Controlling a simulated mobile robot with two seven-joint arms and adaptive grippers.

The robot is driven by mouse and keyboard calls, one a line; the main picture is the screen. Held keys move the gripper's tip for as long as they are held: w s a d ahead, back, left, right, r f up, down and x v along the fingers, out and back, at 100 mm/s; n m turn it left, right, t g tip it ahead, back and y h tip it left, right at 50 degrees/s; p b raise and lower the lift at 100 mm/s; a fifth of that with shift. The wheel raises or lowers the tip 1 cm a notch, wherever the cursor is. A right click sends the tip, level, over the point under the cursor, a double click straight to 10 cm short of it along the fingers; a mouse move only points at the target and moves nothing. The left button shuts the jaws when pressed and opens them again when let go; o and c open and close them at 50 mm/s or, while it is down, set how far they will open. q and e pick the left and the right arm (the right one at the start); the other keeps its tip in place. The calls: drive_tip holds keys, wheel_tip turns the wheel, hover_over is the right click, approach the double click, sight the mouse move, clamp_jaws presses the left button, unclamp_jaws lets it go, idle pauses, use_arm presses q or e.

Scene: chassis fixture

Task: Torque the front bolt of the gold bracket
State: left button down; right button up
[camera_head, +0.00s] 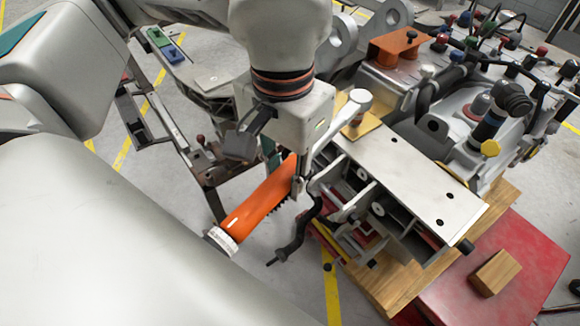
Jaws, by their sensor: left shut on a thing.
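My left gripper (297,180) points down at the picture's middle and is shut on a long tool with an orange handle (256,203). The tool has a white collar at its lower-left end. Its grey shaft (335,122) runs up and right to a rounded head (360,97). The gold bracket (366,127) is a yellow plate at the back of the pale metal chassis part. The tool head is over this bracket and hides part of it. I cannot tell whether the head sits on the front bolt, which is hidden. My right gripper is not in view.
The pale chassis plate (415,180) lies right of the gripper, above a wooden board (390,285). A red surface (520,255) with a wooden block (496,272) is at lower right. An orange block (396,46) and several hoses and fittings crowd the back right.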

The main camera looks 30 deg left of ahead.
use_arm(q)
drive_tip(key=shift+a, duration=0.25)
idle(0.3)
drive_tip(key=shift+a, duration=0.1)
drive_tip(key=shift+w+a+m, duration=0.1)
drive_tip(key=shift+a+m, duration=0.25)
drive_tip(key=shift+m, duration=0.05)
drive_tip(key=shift+r, duration=0.85)
drive_tip(key=shift+r+p, duration=0.25)
drive_tip(key=shift+p, duration=0.1)
idle(0.3)
